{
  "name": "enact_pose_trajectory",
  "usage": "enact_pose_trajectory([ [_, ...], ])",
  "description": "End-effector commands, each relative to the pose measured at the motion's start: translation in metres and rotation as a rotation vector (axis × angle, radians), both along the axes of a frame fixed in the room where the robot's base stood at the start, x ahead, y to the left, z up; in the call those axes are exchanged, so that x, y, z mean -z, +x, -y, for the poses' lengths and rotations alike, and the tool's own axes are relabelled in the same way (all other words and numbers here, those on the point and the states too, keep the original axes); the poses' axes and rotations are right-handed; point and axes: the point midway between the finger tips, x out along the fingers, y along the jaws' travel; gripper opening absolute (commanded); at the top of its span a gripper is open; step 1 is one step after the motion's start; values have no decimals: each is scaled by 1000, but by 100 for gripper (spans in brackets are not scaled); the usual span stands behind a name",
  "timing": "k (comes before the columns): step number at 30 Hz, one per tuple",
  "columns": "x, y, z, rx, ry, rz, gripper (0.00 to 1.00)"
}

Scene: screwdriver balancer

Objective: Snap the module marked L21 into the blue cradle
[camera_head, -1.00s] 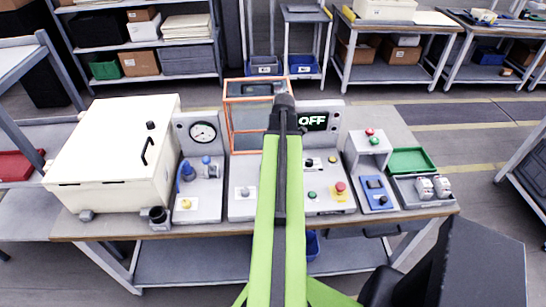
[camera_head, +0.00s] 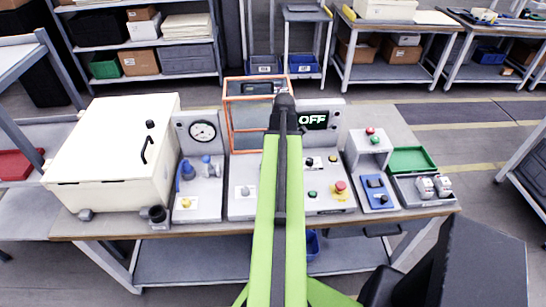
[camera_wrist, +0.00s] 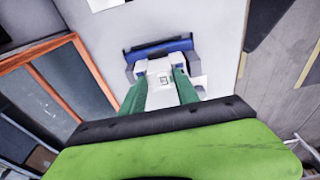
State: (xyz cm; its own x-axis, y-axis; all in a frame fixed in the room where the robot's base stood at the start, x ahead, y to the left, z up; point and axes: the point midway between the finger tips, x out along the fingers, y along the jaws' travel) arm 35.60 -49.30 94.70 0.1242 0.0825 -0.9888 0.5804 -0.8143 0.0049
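My gripper (camera_wrist: 159,92) shows in the wrist view with its green fingers shut on a pale grey-white module (camera_wrist: 161,82). The module has a small dark-edged label, too small to read surely. Just beyond it is the blue cradle (camera_wrist: 160,46), a blue bar with grey blocks at its sides, on a light grey panel. The module's far end is at the cradle, between the side blocks; I cannot tell whether it is seated. In the head view my arm hides the gripper, module and cradle.
An orange-framed cabinet (camera_head: 249,138) stands left of the gripper, also in the wrist view (camera_wrist: 66,87). An OFF display (camera_head: 313,120) is to the right. Farther right are a blue switch panel (camera_head: 377,193), a green tray (camera_head: 411,160) and two small white modules (camera_head: 426,187). A cream box (camera_head: 110,145) stands left.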

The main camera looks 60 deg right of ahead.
Motion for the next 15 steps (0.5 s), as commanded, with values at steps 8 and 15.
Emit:
enact_pose_trajectory([
  [8,0,0,0,0,1,-1,59],
  [15,-2,0,0,0,0,-1,59],
])
